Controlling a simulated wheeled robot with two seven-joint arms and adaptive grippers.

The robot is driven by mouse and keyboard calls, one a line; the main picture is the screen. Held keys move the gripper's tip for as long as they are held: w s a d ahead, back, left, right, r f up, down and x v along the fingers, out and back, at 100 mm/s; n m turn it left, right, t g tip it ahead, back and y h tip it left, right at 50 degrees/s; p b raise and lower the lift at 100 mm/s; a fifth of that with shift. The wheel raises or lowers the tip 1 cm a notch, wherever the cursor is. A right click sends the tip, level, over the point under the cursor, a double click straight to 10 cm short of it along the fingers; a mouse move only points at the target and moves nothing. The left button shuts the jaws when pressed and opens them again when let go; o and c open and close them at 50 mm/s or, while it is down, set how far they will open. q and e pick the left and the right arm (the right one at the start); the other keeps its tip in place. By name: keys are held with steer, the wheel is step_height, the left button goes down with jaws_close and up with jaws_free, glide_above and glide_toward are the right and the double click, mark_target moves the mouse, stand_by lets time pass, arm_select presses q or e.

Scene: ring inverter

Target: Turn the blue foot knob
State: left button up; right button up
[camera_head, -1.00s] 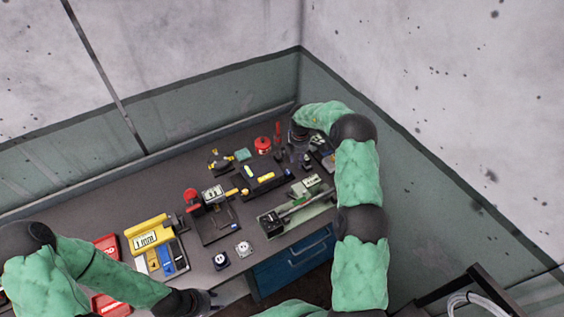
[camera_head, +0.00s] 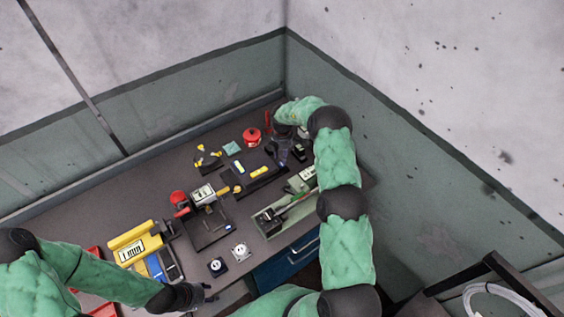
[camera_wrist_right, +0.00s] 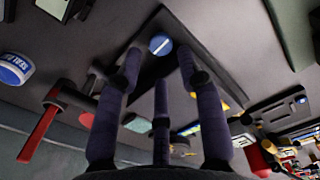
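A small round blue knob (camera_wrist_right: 160,44) with a pale line across its face sits on a dark flat base in the right wrist view. My right gripper (camera_wrist_right: 160,62) is open. Its dark fingers stand apart below and on either side of the knob, and nothing shows between them. In the head view my right gripper (camera_head: 284,150) is over the far right part of the bench, beside a dark tray (camera_head: 262,183); the knob cannot be made out there. My left gripper (camera_head: 196,294) is at the bench's front edge, and its fingers are too small to read.
A red round container (camera_head: 252,136) stands near my right gripper. A red-handled tool (camera_wrist_right: 42,128) and a blue-and-white labelled item (camera_wrist_right: 15,70) lie to the left in the wrist view. A yellow device (camera_head: 135,243) and a black frame (camera_head: 207,226) stand on the bench. Walls close the right and back.

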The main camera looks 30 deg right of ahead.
mark_target(282, 164)
steer(key=shift+w+f, duration=0.1)
steer(key=shift+f, duration=2.6)
steer(key=shift+c, duration=0.3)
jaws_close()
